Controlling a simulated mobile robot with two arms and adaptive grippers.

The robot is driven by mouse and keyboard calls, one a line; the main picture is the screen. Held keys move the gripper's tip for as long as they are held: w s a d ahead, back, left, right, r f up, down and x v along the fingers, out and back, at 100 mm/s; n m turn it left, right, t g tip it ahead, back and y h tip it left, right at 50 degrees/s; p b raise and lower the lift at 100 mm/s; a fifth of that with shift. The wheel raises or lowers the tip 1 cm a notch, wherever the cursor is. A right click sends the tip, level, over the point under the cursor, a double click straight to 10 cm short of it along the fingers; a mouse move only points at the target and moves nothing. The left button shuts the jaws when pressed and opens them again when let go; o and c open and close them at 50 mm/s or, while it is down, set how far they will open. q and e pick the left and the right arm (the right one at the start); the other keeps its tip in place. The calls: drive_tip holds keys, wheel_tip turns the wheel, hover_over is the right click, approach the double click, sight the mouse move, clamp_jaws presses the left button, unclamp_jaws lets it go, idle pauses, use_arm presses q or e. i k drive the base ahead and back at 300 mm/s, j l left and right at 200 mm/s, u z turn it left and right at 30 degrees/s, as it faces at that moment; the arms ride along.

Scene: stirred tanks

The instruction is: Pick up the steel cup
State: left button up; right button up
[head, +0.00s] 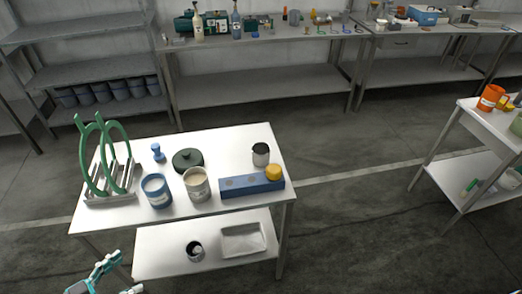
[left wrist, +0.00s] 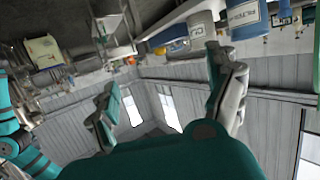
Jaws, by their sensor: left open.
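A small metallic-looking cup with a dark top (head: 260,155) stands upright at the back right of the near white table (head: 230,145). Another small grey cup with a dark inside (head: 194,251) sits on that table's lower shelf, with something pale in it. I cannot tell for sure which is the steel cup. My left gripper (head: 121,274) is at the bottom left, in front of the table and apart from both cups. In the left wrist view its two fingers (left wrist: 166,80) are spread, with nothing between them.
On the table are a green-ringed rack (head: 112,185), a blue tub (head: 157,191), a cream-filled container (head: 197,184), a dark green lid (head: 188,160) and a blue block (head: 250,186). A shallow tray (head: 242,240) lies on the shelf. Another table (head: 480,120) stands right; the floor between is clear.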

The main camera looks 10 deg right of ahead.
sight(261, 151)
drive_tip(key=i+l+z, duration=0.1)
drive_tip(key=z, duration=0.25)
drive_tip(key=i+l+z, duration=0.1)
drive_tip(key=z, duration=0.25)
drive_tip(key=i+z, duration=0.45)
drive_tip(key=i+j, duration=0.1)
drive_tip(key=j, duration=0.35)
drive_tip(key=i+j, duration=0.1)
drive_tip(key=j, duration=0.3)
